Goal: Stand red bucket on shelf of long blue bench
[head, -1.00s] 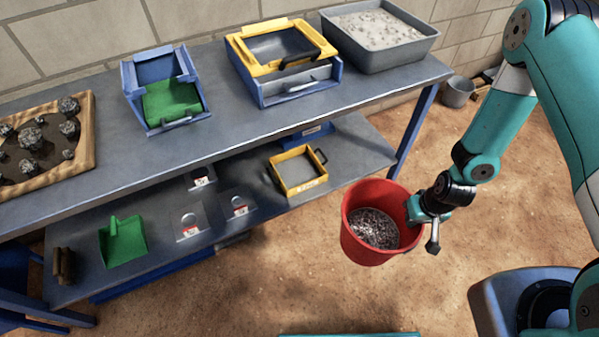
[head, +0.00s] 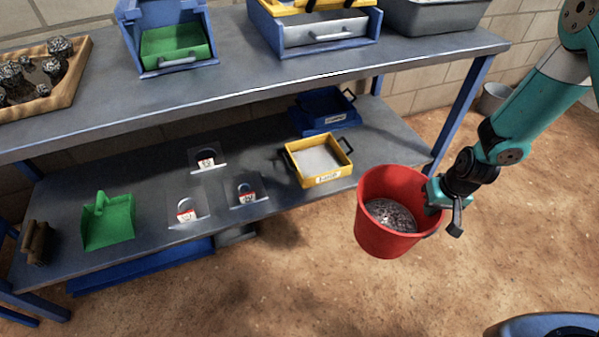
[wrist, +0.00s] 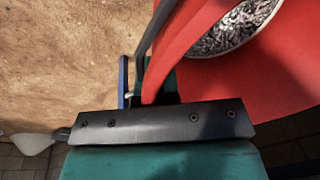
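The red bucket (head: 374,239) hangs upright, partly filled with grey crushed stone, in front of the right end of the long blue bench (head: 260,82). My gripper (head: 435,193) is at the bucket's right side and looks shut on its rim. In the wrist view the bucket wall (wrist: 207,28) passes into my gripper (wrist: 155,92); the fingertips are partly hidden. The bench's lower shelf (head: 150,175) lies left of and behind the bucket. The bucket is apart from the shelf, over the dirt floor.
The shelf holds a green dustpan (head: 108,222), several small labelled plates (head: 245,193), a yellow tray (head: 319,162), a blue tray (head: 324,110) and a brown block (head: 38,243). Bare shelf shows between the plates and yellow tray. A blue bench leg (head: 455,120) stands behind the bucket.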

